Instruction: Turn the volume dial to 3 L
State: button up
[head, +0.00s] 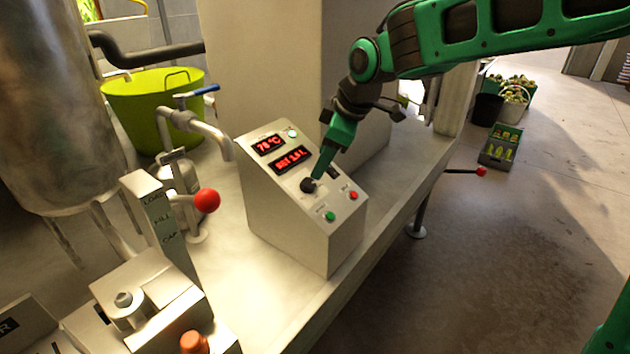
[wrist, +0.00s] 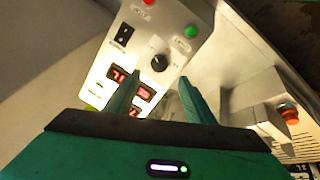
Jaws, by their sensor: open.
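The volume dial (head: 308,185) is a small round black knob on the sloped face of a grey control box (head: 300,235). In the wrist view the dial (wrist: 159,63) lies between and slightly beyond my fingertips. My gripper (head: 319,176) is open and points down at the dial; in the wrist view its green fingers (wrist: 159,77) stand apart with nothing between them. I cannot tell whether a finger touches the dial. A red-lit display (head: 290,159) on the box starts with SET, but its number is too small to read surely. The upper display (head: 268,144) shows about 78 °C.
A green button (head: 330,216) and a red button (head: 353,195) sit close to the dial. A black rocker switch (wrist: 123,36) is nearby on the panel. A red-knobbed lever (head: 207,200) and a steel pipe (head: 205,128) stand left of the box.

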aim_at(311, 184)
jog(key=x, duration=0.9)
jog(key=shift+w+f, duration=0.15)
jog(key=shift+f, duration=0.1)
jog(key=shift+c, duration=0.7)
jog(key=c, duration=0.9)
jog(key=shift+d, duration=0.35)
jog(key=shift+a, duration=0.2)
